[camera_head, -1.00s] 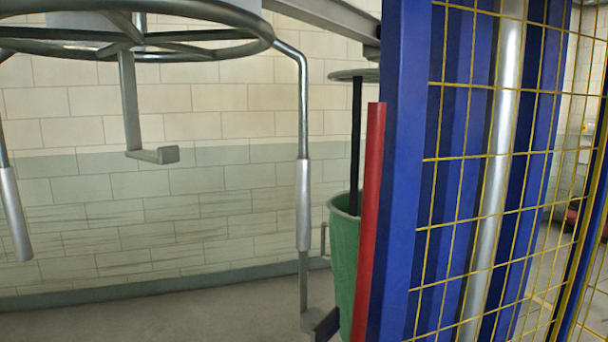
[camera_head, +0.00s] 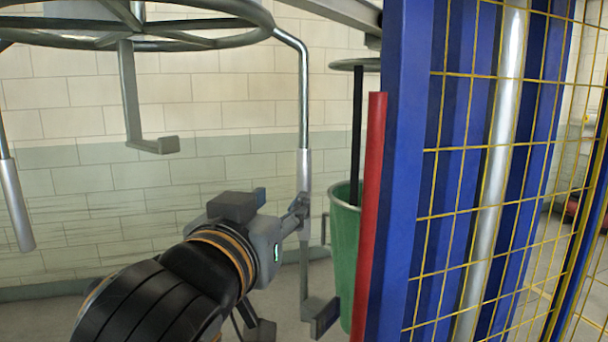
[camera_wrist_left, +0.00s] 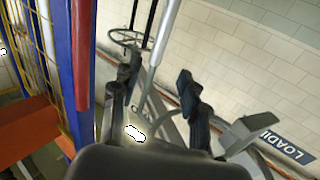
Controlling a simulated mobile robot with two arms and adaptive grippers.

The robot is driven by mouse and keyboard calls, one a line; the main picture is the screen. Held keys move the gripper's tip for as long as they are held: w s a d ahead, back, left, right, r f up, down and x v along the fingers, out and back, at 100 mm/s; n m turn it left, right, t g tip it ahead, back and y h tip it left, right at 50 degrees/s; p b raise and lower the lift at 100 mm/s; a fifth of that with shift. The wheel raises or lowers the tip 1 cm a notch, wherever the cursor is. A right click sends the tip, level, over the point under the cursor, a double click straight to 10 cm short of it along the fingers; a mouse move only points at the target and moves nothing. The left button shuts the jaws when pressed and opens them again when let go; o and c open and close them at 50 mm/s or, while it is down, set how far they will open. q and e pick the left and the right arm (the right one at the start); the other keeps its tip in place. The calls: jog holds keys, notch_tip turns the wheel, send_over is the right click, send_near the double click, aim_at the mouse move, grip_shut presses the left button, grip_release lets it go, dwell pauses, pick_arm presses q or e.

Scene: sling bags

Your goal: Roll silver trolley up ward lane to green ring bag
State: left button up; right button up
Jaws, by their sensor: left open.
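A silver tubular frame, which looks like the trolley, has a spoked ring (camera_head: 225,42) at the top left. An upright bar with a pale grip sleeve (camera_head: 304,172) comes down from it. My left gripper (camera_head: 298,207) is open near the lower end of that sleeve. In the left wrist view its two dark fingers (camera_wrist_left: 160,88) stand apart, with the silver bar (camera_wrist_left: 166,30) ahead between them; contact cannot be told. A green bag or bin (camera_head: 343,262) stands right of the bar, partly hidden by a red post. A thin ring (camera_head: 352,65) is above it. My right gripper is not in view.
A blue upright (camera_head: 402,170), a red post (camera_head: 370,210) and yellow mesh (camera_head: 500,155) close off the right side. A tiled wall (camera_head: 90,190) stands behind. A sign (camera_wrist_left: 286,147) is on the wall in the left wrist view.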

aim_at(302, 175)
pick_arm(q)
jog(key=p+x, duration=0.5)
jog(key=x, duration=0.7)
jog(key=shift+w+r, duration=0.15)
jog(key=shift+w, duration=0.25)
jog(key=shift+w+d+p, duration=0.15)
jog(key=shift+w+p, duration=0.2)
jog(key=shift+w, duration=0.2)
grip_shut()
